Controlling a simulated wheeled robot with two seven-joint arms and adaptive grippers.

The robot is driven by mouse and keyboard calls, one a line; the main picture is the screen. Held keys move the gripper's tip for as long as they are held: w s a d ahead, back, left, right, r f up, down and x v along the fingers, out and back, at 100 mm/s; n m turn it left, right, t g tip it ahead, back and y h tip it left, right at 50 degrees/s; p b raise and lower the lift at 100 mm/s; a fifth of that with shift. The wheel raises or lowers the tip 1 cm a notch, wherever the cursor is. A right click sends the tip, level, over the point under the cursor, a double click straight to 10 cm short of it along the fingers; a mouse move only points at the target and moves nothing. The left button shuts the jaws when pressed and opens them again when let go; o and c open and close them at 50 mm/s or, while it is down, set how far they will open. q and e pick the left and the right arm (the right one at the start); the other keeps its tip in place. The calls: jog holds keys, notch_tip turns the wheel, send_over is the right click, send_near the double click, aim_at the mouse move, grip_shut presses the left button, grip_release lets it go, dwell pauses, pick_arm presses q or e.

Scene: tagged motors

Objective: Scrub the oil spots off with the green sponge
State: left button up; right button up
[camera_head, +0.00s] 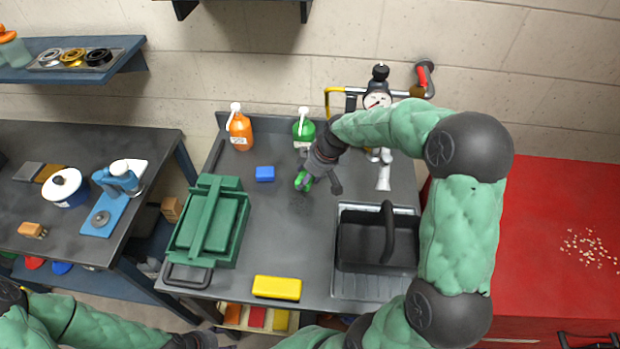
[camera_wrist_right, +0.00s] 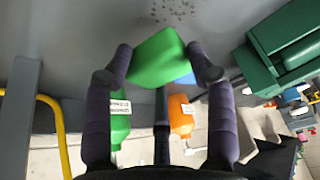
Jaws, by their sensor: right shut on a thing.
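The green sponge (camera_head: 303,181) is between the fingertips of my right gripper (camera_head: 308,176), over the middle of the grey worktop (camera_head: 330,185). In the right wrist view the green sponge (camera_wrist_right: 157,58) sits between the two dark fingers of the right gripper (camera_wrist_right: 160,68), shut on it. A patch of small dark oil spots (camera_wrist_right: 173,11) lies on the worktop beyond the sponge, apart from it in that view. The spots look faint in the head view (camera_head: 301,203). My left gripper (camera_head: 200,341) is partly visible at the bottom edge; its fingers are unclear.
A blue sponge (camera_head: 265,174) lies left of my right gripper, and a yellow one (camera_head: 277,288) at the front edge. A green toolbox (camera_head: 188,245) stands left, a sink (camera_head: 345,285) right. Orange (camera_head: 240,132) and green (camera_head: 303,130) bottles stand at the back.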

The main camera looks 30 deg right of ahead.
jog(key=shift+r+p, duration=0.85)
jog(key=shift+r, duration=0.7)
